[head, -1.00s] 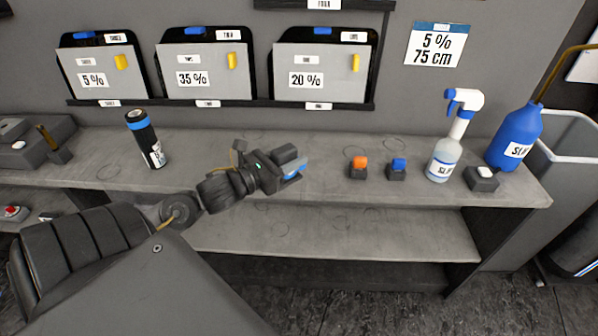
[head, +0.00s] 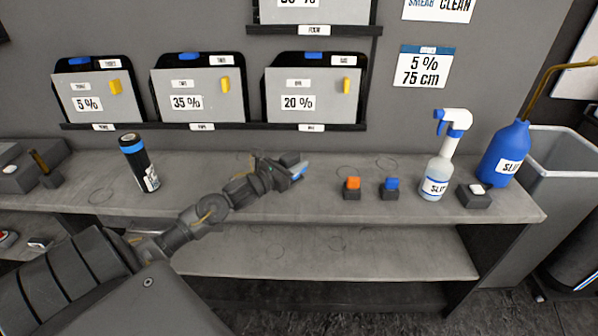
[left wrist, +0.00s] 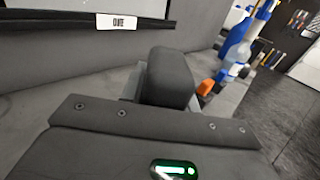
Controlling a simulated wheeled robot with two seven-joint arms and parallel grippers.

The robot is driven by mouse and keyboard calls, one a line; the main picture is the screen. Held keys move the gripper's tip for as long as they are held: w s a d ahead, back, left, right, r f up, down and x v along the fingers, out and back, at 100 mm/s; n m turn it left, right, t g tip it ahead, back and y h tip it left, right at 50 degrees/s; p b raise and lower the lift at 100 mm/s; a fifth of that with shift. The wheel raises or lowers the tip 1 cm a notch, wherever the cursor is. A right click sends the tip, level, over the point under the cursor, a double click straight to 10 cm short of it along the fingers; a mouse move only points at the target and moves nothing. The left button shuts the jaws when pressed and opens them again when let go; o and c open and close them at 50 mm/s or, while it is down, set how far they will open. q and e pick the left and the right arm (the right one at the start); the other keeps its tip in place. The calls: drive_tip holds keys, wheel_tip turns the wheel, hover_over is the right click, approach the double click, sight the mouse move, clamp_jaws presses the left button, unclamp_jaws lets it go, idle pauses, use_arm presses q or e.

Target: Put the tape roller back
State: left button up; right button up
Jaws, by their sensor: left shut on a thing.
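My left gripper (head: 290,166) is over the upper bench shelf, left of the orange and blue blocks. It is shut on a small blue and pale thing (head: 300,172), which I take to be the tape roller; only a sliver of it shows past the fingers. In the left wrist view the dark gripper finger (left wrist: 169,76) hides most of what is held. I cannot tell whether the held thing touches the shelf. My right gripper is not in view.
On the bench shelf (head: 230,207) stand a dark can with a blue band (head: 139,163), an orange block (head: 352,184), a blue block (head: 391,185), a spray bottle (head: 437,170) and a blue bottle (head: 503,155). Faint rings mark bare shelf.

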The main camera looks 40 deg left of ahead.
use_arm(q)
drive_tip(key=shift+w+a+f, duration=0.1)
drive_tip(key=shift+w+f, duration=0.95)
drive_tip(key=shift+f, duration=0.1)
wheel_tip(320, 180, down, 3)
drive_tip(key=shift+w+p, duration=0.15)
drive_tip(key=shift+p, duration=0.6)
drive_tip(key=shift+f, duration=0.2)
drive_tip(key=shift+f+b, duration=0.25)
drive_tip(key=shift+b, duration=0.05)
drive_tip(key=o, duration=1.1)
drive_tip(key=shift+r, duration=0.1)
